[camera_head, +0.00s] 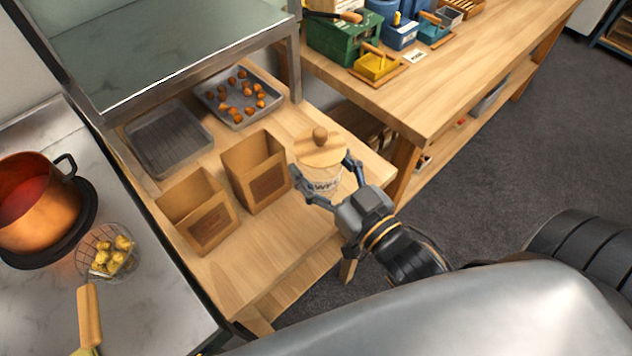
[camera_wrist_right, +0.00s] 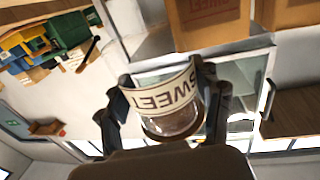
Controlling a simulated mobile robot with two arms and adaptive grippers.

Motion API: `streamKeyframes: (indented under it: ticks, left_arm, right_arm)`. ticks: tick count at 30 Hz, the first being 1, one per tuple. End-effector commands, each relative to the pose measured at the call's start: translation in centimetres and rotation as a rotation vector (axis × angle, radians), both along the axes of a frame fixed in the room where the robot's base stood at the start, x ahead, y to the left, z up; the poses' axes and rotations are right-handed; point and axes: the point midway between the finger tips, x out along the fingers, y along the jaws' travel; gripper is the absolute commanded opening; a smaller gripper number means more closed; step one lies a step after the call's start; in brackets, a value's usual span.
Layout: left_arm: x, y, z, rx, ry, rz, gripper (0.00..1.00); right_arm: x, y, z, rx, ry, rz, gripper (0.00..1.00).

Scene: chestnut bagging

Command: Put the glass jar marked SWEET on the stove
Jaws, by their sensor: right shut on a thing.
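The glass jar (camera_head: 322,184) has a round wooden lid with a knob and a pale label reading SWEET. My right gripper (camera_head: 324,178) is shut around the jar's body, one finger on each side, near the right edge of the wooden table. The jar and its label also show between the fingers in the right wrist view (camera_wrist_right: 166,104). I cannot tell whether the jar touches the table. The stove's dark round burner (camera_head: 86,208) is at the far left, on a marble top, with a copper pot (camera_head: 40,212) on it. My left gripper is not in view.
Two open paper bags (camera_head: 208,228) (camera_head: 262,182) stand left of the jar. Behind them are a grey tray (camera_head: 168,142) and a tray of chestnuts (camera_head: 213,94). A wire basket (camera_head: 88,250) with yellow pieces sits beside the pot. A wooden handle (camera_head: 89,316) lies nearer.

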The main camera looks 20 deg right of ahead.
Motion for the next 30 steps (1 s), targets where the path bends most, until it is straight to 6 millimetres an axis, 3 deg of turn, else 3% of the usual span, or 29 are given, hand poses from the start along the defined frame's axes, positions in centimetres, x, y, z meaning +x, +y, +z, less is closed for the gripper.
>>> streamKeyframes:
  ticks: [1,5,12,18,30]
  left_arm:
    - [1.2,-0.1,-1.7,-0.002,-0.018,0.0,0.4]
    - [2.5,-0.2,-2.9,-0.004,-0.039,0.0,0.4]
    - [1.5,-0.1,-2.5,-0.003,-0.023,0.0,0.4]
    - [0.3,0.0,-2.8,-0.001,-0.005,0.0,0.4]
    - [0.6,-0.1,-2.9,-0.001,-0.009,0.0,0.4]
  right_arm:
    - [0.6,-0.1,-1.3,-0.003,-0.009,0.002,0.19]
    - [2.2,-0.6,-3.1,-0.003,-0.006,0.001,0.19]
    - [3.5,-1.1,-4.3,0.0,-0.003,0.0,0.19]
    - [3.7,-1.2,-7.2,0.001,0.0,-0.002,0.19]
    - [3.7,-1.1,-7.8,0.0,-0.002,0.0,0.19]
